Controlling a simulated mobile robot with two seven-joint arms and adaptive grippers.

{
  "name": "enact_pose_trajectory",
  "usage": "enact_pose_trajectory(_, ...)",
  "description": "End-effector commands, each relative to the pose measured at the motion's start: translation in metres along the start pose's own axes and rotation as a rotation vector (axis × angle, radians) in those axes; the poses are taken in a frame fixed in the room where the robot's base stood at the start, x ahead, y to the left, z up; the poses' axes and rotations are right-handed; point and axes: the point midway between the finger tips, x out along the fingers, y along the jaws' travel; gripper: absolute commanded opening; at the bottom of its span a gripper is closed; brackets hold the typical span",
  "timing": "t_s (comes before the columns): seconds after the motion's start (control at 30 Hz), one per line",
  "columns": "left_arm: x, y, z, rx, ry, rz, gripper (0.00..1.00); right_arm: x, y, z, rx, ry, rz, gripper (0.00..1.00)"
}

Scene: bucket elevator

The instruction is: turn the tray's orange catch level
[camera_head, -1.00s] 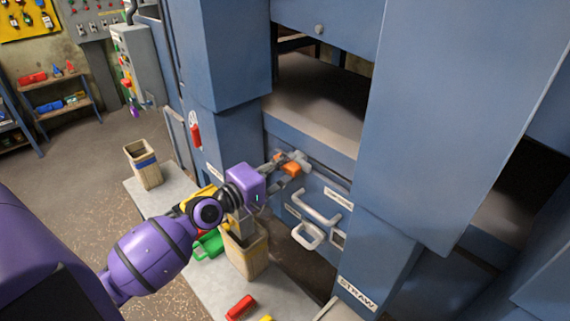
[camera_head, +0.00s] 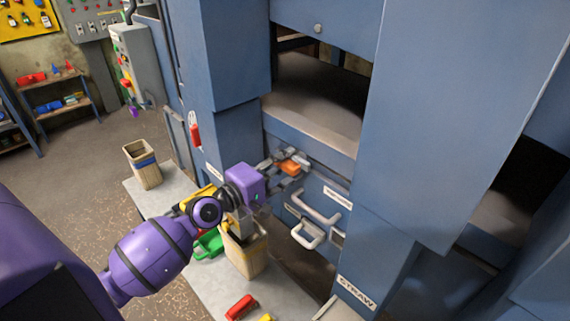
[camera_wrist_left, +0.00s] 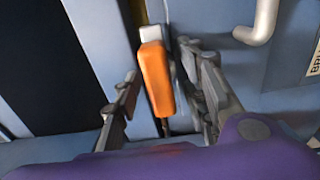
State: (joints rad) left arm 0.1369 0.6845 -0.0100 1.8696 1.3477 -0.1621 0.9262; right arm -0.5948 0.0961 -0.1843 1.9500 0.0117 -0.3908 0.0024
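The orange catch (camera_head: 290,167) is on the blue front of the tray, left of its white handles, partly hidden by my gripper in the head view. In the left wrist view, the catch (camera_wrist_left: 157,78) is a rounded orange bar with a pale grey end piece, standing nearly upright in that picture. My left gripper (camera_head: 282,163) is at the catch. In the left wrist view its two fingers (camera_wrist_left: 160,80) stand apart on either side of the bar, with narrow gaps visible; contact deeper in is unclear. My right gripper is not in view.
White handles (camera_head: 316,212) stick out right of the catch. A blue column (camera_head: 229,140) stands close on the left. Below my arm, a wooden bucket (camera_head: 246,252), a green piece (camera_head: 208,244) and a red piece (camera_head: 240,306) rest on a pale slab. Another bucket (camera_head: 143,165) stands farther left.

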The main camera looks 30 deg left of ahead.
Motion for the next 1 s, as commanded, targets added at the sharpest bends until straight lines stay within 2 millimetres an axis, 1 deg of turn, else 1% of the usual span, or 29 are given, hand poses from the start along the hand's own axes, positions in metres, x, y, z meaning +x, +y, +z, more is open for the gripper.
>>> enact_pose_trajectory(0.23,-0.002,0.000,0.000,0.002,0.000,-0.001,0.39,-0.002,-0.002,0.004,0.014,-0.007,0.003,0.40)
enact_pose_trajectory(0.37,-0.012,-0.001,-0.001,0.004,0.000,-0.002,0.39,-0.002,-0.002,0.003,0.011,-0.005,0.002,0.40)
enact_pose_trajectory(0.5,-0.031,-0.002,-0.001,0.005,0.000,-0.006,0.39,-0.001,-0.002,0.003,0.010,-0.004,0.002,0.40)
enact_pose_trajectory(0.67,-0.051,-0.002,0.000,-0.007,0.005,-0.002,0.39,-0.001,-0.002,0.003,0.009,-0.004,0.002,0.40)
enact_pose_trajectory(0.77,-0.066,-0.001,0.000,-0.004,0.004,0.001,0.39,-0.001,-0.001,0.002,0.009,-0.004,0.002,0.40)
enact_pose_trajectory(0.9,-0.093,-0.001,0.000,-0.003,0.003,-0.001,0.39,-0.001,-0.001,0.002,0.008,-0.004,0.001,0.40)
enact_pose_trajectory(1.0,-0.107,-0.001,0.000,-0.003,0.002,-0.001,0.39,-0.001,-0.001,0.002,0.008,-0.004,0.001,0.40)
